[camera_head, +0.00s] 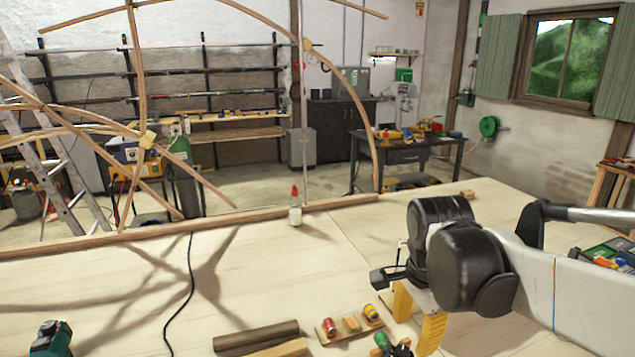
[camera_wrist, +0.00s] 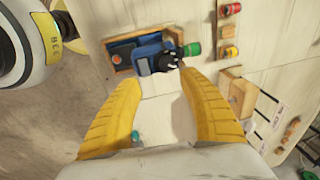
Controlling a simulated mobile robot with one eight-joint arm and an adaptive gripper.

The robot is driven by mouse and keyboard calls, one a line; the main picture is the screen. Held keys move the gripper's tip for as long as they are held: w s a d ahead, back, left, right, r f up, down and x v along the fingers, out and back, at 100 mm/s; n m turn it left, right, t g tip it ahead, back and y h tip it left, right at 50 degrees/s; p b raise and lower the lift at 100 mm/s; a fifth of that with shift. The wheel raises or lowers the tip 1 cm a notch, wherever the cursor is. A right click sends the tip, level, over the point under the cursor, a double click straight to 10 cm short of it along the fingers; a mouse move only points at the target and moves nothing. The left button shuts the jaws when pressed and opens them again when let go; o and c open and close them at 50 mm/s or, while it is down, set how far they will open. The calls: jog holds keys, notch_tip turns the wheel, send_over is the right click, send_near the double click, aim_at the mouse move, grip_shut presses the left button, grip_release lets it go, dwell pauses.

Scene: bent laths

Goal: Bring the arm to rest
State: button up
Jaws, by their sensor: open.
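My arm reaches in from the right in the head view, bent over the workbench (camera_head: 150,265). My gripper (camera_head: 417,322) has yellow fingers pointing down near the front of the bench. In the wrist view my gripper (camera_wrist: 160,82) is open, its fingers spread with nothing between them. A blue and black tool with a green end (camera_wrist: 150,56) lies just beyond the fingertips, apart from them as far as I can tell. Its green end (camera_head: 382,340) shows at the bottom of the head view, the rest mostly hidden or cut off.
Bent laths (camera_head: 140,80) rise from a wooden rail along the bench's back edge. A glue bottle (camera_head: 295,215) stands near it. A small board with red and yellow spools (camera_head: 346,329) and wood blocks (camera_head: 255,335) lie in front. A black cable crosses the left; mid-bench is clear.

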jog(key=s+f+n+t+b, duration=0.4)
jog(key=s+n, duration=0.5)
jog(key=n, duration=0.5)
jog(key=shift+s+d+f+n+t, duration=0.15)
jog(key=shift+f+n+t, duration=0.15)
jog(key=shift+f+t, duration=0.55)
